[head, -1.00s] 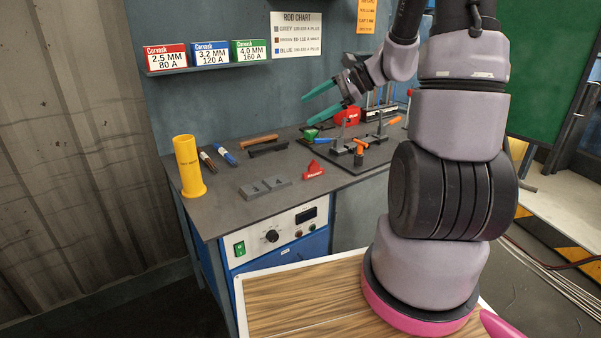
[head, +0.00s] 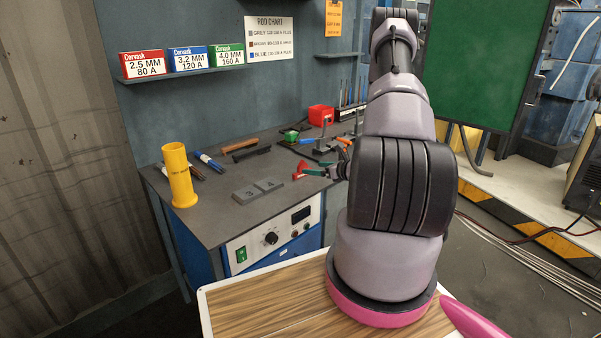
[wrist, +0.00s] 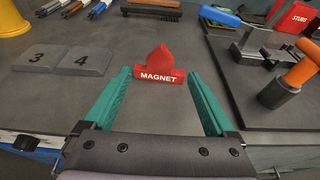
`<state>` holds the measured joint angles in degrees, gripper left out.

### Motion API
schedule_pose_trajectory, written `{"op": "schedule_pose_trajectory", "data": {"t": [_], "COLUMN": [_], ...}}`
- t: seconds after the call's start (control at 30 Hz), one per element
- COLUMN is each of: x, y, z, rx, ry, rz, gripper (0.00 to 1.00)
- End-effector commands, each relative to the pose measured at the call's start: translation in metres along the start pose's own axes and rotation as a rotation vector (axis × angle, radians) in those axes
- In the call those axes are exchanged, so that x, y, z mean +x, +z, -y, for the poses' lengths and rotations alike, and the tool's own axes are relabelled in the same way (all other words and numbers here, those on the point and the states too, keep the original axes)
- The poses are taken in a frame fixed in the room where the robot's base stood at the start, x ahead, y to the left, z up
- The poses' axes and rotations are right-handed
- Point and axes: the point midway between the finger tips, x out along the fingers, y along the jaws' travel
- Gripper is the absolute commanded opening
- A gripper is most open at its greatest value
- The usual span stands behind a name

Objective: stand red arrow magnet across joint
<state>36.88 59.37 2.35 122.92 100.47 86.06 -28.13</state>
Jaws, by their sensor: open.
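The red arrow magnet (wrist: 160,68), marked "MAGNET", rests on the grey bench top ahead of my gripper in the wrist view. It also shows in the head view (head: 299,171). My gripper (wrist: 160,82) is open, with its two green fingers on either side of the magnet's label bar. I cannot tell whether either finger touches it. In the head view my gripper (head: 312,172) is low over the bench by the magnet, partly hidden by my arm. The joint is not clearly seen; a dark clamp fixture (wrist: 262,50) with an orange-handled clamp (wrist: 299,68) stands to the right.
Grey blocks marked 3 and 4 (wrist: 62,60) lie to the left. A yellow tube (head: 180,177) stands at the bench's left end. A red box (head: 320,115) is at the back. Brushes and rods (head: 207,160) lie behind the blocks.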

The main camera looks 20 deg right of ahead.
Motion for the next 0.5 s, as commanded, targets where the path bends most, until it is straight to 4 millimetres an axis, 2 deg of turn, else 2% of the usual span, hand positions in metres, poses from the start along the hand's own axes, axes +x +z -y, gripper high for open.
{"op": "schedule_pose_trajectory", "data": {"t": [0.1,0.33,0.5], "x": [0.017,0.036,0.063], "y": [0.001,0.001,0.002], "z": [0.0,0.0,-0.001], "rx": [-0.002,-0.002,-0.003], "ry": [0.002,0.003,0.005], "rz": [0.001,0.001,0.001], "gripper": [0.9,0.9,0.9]}}
